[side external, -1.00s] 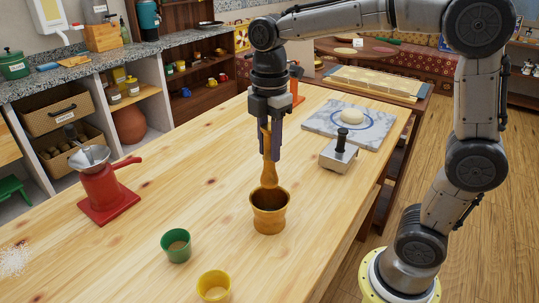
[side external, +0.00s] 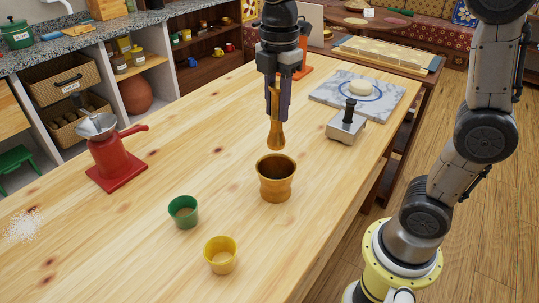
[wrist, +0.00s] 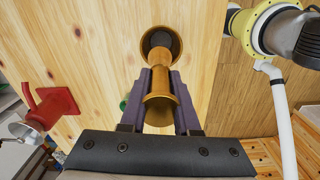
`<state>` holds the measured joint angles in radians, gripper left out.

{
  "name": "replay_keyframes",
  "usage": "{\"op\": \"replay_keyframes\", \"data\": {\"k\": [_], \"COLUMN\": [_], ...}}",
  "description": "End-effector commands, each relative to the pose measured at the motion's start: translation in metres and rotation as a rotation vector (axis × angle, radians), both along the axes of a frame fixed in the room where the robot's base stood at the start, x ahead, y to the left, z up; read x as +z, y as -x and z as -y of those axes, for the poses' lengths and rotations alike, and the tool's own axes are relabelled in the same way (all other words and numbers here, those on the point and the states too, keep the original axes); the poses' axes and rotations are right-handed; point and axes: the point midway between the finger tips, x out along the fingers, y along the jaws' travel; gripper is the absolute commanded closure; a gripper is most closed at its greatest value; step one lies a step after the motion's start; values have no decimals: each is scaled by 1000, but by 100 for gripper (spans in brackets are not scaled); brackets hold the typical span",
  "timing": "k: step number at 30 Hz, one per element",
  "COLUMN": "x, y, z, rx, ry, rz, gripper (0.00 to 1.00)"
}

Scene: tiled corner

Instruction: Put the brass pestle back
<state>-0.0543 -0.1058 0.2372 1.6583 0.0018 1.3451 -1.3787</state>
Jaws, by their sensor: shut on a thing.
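The brass pestle (side external: 276,136) hangs upright, its rounded lower end just above the mouth of the brass mortar (side external: 276,187). A small gap seems to show between them. The mortar stands upright on the wooden table. My gripper (side external: 278,117) is shut on the pestle's shaft. In the wrist view the pestle (wrist: 160,110) is between my fingers (wrist: 160,80), and the mortar (wrist: 160,31) lies beyond its far end. The pestle hides part of the mortar's opening there.
A green cup (side external: 183,212) and a yellow cup (side external: 220,256) stand in front of the mortar. A red grinder (side external: 115,165) is at left. A metal block with a black handle (side external: 346,127) and a marble slab (side external: 320,93) with dough are behind right.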

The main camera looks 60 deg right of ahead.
Motion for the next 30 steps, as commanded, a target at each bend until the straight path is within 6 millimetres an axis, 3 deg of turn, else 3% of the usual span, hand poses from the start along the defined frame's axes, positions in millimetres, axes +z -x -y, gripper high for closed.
{"op": "replay_keyframes", "data": {"k": [9, 16, 30], "x": [-9, -13, -61], "y": [6, 2, -88], "z": [67, 88, 107], "rx": [-61, -123, -123], "ry": [2, 2, 1], "rz": [0, -5, -8], "gripper": [100, 100, 100]}}
